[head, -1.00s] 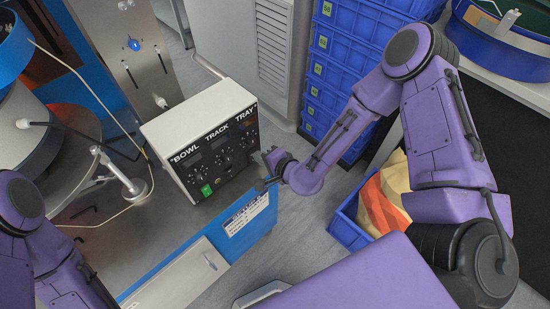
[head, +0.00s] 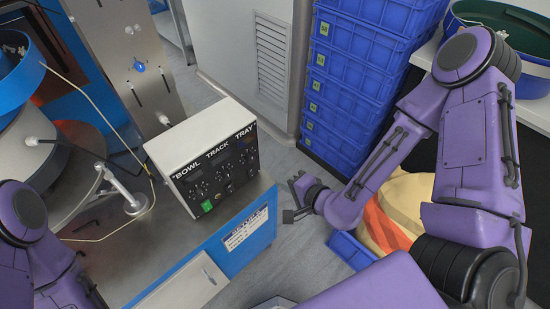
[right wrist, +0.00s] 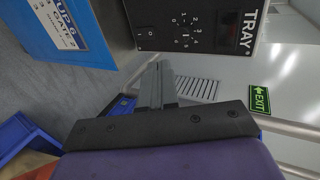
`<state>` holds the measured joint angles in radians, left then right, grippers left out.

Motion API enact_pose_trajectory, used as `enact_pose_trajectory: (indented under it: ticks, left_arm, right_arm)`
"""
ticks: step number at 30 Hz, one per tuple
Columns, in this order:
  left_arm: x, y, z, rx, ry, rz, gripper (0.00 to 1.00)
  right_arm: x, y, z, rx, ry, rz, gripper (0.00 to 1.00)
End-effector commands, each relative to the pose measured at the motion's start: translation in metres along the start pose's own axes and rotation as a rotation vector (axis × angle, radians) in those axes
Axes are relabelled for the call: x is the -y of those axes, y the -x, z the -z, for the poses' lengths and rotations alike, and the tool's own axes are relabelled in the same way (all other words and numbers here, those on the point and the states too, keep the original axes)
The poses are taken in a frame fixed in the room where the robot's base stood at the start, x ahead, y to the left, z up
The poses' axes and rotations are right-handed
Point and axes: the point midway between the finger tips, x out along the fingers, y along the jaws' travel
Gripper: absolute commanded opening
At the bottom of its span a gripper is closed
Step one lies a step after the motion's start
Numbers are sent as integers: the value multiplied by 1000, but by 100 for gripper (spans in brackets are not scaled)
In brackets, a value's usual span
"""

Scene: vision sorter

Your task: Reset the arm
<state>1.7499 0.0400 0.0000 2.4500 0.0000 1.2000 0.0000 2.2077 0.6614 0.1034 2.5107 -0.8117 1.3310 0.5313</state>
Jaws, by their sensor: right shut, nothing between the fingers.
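My right gripper (head: 291,214) is over the grey floor, to the right of the control box and clear of it. Its fingers (right wrist: 160,86) are together and empty in the right wrist view. My right arm is bent, coming in from the right. The control box (head: 208,120), marked BOWL, TRACK and TRAY, has a black panel with knobs and a green switch; part of it shows in the right wrist view (right wrist: 212,45). My left arm is partly in view at the left edge, but its gripper is out of view.
The control box stands on a blue-sided bench (head: 245,238). Stacked blue crates (head: 355,85) stand at the back right. A blue bin (head: 345,250) with yellow and orange contents lies under my right forearm. Bare floor (head: 300,250) shows between bench and bin.

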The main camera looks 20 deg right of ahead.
Motion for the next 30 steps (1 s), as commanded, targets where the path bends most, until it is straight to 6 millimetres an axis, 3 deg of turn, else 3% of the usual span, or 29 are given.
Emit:
enact_pose_trajectory:
  ticks: [7,9,11,14,18,21,24,30]
  left_arm:
    - [0,0,0,0,0,0,43]
    - [0,0,0,0,0,0,43]
    - [0,-1,0,0,0,0,43]
    - [-1,-6,-2,0,0,0,43]
    - [-1,-13,-5,0,0,0,43]
    - [-2,-17,-7,0,0,0,43]
    - [-2,-18,-7,0,0,0,43]
    - [-2,-18,-7,0,0,0,43]
  right_arm:
    - [-1,0,0,0,31,-4,0]
    - [-11,0,9,-40,102,-57,0]
    - [-36,1,22,-91,196,-169,0]
    - [-108,18,36,-127,388,-441,0]
    - [-200,62,49,-112,629,-790,0]
    - [-243,92,49,-78,741,-942,0]
    - [-263,107,40,-22,796,-988,0]
    - [-267,110,38,-12,797,-996,0]
